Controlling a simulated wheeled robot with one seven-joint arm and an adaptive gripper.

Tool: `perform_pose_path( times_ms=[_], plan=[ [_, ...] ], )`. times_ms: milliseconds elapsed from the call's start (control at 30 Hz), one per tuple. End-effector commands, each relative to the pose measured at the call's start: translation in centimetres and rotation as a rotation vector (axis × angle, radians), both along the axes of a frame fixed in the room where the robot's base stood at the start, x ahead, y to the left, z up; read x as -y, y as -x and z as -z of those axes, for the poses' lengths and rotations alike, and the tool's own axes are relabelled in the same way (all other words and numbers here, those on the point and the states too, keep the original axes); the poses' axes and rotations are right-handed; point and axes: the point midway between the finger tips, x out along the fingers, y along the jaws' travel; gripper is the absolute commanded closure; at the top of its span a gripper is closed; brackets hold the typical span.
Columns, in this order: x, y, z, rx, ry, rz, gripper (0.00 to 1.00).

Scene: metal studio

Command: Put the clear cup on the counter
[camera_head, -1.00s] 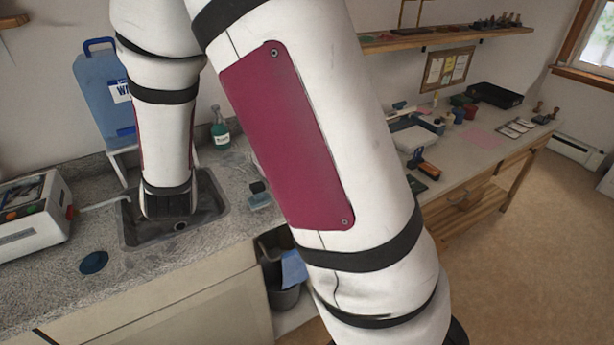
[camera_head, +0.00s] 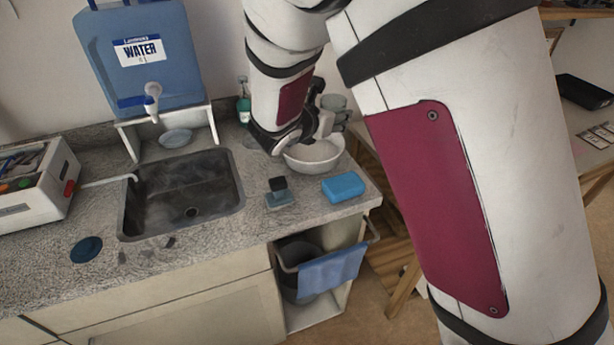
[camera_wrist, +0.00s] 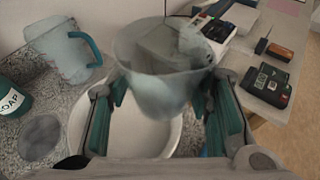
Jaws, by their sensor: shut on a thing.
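The clear cup (camera_wrist: 160,62) is see-through and fills the middle of the wrist view, between the two teal-padded fingers of my gripper (camera_wrist: 163,95). My gripper is shut on the cup and holds it above a white bowl (camera_wrist: 143,132). In the head view my gripper (camera_head: 328,122) is at the right end of the grey speckled counter (camera_head: 210,265), over the back of the white bowl (camera_head: 326,165). The cup (camera_head: 333,101) shows only partly there, behind the fingers.
A sink (camera_head: 185,203) lies left of the bowl. A blue sponge (camera_head: 343,187) and a small dark-topped block (camera_head: 279,194) are in front of it. A soap bottle (camera_wrist: 12,98) and a pitcher (camera_wrist: 66,50) stand near. The front-left counter has free room.

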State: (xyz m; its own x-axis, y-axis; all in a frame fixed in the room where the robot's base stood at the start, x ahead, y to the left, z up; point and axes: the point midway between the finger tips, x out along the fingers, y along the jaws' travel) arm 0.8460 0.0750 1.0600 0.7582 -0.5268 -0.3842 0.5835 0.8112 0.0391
Motion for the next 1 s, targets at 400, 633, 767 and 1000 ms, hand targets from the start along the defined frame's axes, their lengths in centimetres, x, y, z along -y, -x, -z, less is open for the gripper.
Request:
perform_pose_path(
  times_ms=[400, 633, 767, 1000],
  plan=[
    [-12.4, 0.9, 1.9, 0.001, 0.003, 0.084, 0.83],
    [-15.9, 2.0, 2.2, -0.002, 0.002, 0.088, 0.83],
    [-16.3, 2.2, 3.7, -0.004, 0.006, 0.089, 0.83],
    [-16.2, 2.2, 7.6, -0.003, 0.004, 0.09, 0.83]
  ],
)
